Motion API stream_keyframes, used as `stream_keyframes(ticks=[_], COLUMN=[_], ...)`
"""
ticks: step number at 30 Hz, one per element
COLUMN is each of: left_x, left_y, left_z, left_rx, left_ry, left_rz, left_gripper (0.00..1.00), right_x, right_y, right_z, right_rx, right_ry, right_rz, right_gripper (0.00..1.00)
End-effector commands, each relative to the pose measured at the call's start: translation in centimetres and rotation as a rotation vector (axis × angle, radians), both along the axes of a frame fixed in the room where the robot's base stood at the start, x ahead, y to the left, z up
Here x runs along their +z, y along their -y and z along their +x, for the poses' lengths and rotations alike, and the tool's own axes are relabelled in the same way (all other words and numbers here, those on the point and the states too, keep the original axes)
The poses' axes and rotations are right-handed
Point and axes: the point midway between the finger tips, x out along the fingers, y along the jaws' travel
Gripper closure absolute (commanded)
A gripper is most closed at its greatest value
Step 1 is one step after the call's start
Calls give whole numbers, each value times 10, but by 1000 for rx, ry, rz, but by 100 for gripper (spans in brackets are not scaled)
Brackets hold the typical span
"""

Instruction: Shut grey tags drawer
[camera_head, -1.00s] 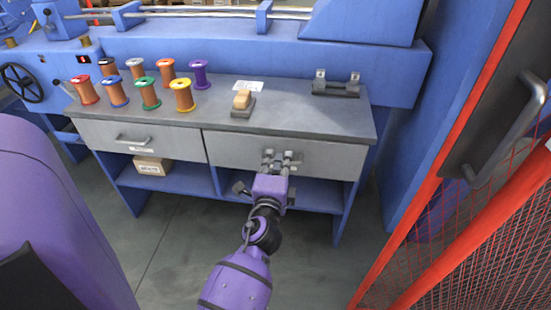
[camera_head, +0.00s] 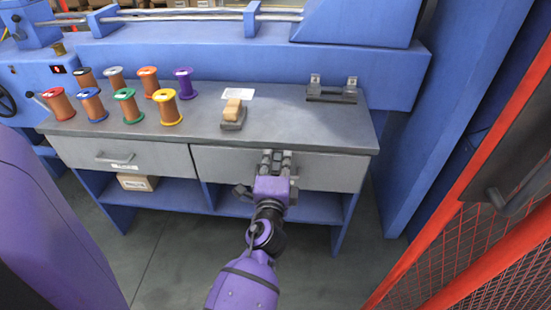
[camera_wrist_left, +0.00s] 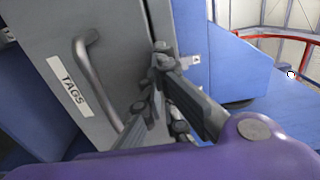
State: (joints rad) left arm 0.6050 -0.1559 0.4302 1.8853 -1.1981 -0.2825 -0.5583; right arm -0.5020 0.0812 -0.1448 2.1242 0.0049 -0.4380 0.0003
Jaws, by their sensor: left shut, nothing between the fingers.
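The grey tags drawer (camera_head: 335,172) is the right one of two under the worktop. Its front looks about flush beneath the worktop edge in the head view. The left wrist view shows its front (camera_wrist_left: 45,25), bar handle (camera_wrist_left: 92,85) and white TAGS label (camera_wrist_left: 69,86). My left gripper (camera_head: 276,160) is shut and empty at the drawer front, hiding the handle in the head view. In the left wrist view its fingers (camera_wrist_left: 155,95) are beside the handle, toward the drawer's upper edge; contact is unclear. My right gripper is not in view.
Another grey drawer (camera_head: 85,157) is on the left, above a shelf with a small carton (camera_head: 137,182). Several wire spools (camera_head: 125,107), a tan-topped block (camera_head: 232,115) and a bracket (camera_head: 331,94) stand on the worktop (camera_head: 290,120). A red-framed mesh gate (camera_head: 470,190) is at right.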

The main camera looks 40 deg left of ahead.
Motion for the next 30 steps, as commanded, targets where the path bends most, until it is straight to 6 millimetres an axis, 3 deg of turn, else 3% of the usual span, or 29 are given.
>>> stream_keyframes(ticks=[11, 18, 30], left_x=[0, 1, 3], left_y=[-1, -15, -14], left_z=[2, 24, 19], left_rx=[0, 0, 3], left_ry=[1, 2, 6], left_rz=[1, 2, 4], left_gripper=[100, 100, 100], right_x=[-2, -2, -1], right_y=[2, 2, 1], right_z=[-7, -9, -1], right_rx=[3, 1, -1], right_ry=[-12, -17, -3], right_rz=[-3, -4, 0], right_gripper=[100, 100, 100])
